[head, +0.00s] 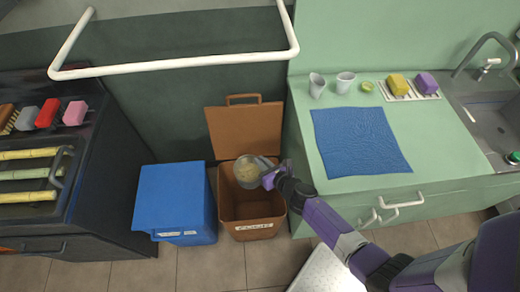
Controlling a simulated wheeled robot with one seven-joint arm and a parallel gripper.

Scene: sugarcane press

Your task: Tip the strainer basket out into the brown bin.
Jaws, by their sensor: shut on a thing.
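The strainer basket (245,171) is a small grey round basket with pale yellowish matter showing inside it. My gripper (269,174) is shut on the basket at its right side. It holds the basket over the open mouth of the brown bin (252,229). The basket's opening faces up toward the camera, so the matter is still in it. The bin's brown lid (245,129) stands open at the back. The bin carries a white label on its front. The basket hides part of the bin's inside.
A closed blue bin (176,198) stands just left of the brown bin. A green counter (345,181) with a blue cloth (358,140), cups and sponges is at the right. A white rail (175,63) crosses above. A dark cabinet (100,200) with cane pieces is at the left.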

